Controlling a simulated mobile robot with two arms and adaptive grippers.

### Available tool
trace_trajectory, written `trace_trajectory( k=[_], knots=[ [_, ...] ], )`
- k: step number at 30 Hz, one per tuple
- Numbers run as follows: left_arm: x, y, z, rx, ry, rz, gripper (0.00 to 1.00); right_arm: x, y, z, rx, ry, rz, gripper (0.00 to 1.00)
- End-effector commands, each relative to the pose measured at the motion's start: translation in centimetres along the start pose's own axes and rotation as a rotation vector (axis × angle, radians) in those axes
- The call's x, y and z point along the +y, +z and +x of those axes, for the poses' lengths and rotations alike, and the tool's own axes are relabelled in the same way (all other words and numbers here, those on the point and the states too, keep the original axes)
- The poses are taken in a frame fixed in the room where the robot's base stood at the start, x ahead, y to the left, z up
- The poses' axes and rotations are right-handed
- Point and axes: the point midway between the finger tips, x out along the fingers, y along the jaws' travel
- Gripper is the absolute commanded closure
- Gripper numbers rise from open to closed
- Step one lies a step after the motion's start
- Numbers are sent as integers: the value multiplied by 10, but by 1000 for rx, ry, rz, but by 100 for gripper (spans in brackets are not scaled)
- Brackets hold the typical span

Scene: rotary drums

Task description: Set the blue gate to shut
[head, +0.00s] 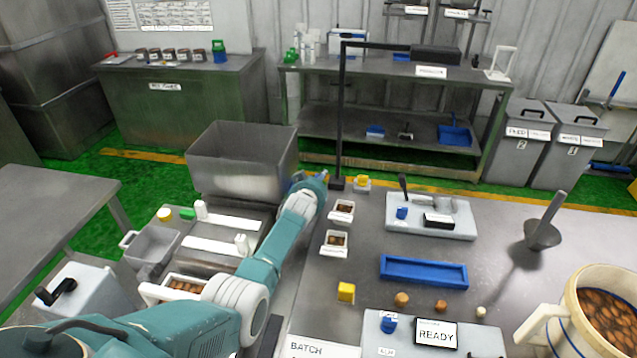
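Several blue parts show, and I cannot tell for sure which one is the blue gate. A small blue block (388,322) stands on the grey panel with the READY display (435,334) at the front. Another small blue block (401,212) sits on the light grey base with a black lever (403,186) further back. My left arm reaches in from the lower left. Its end with the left gripper (311,181) is left of that base, near the black post, apart from both blue blocks. The fingers are too small and turned away to read. My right gripper is out of view.
A blue tray (423,271) lies mid-table, with a yellow cube (346,292) and small round pieces in front. A black post (340,120) rises behind; a grey bin (242,160) stands left.

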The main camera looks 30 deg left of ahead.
Motion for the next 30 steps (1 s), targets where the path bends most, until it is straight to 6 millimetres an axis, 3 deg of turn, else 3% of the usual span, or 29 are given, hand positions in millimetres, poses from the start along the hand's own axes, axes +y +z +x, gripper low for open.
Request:
trace_trajectory(
  k=[3,11,30],
  knots=[
    [-5,5,0,-9,-7,3,65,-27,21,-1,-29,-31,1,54],
    [-7,6,-15,-8,-11,5,65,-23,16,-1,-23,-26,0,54],
    [0,1,-106,-1,0,0,65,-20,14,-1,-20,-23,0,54]
  ],
)
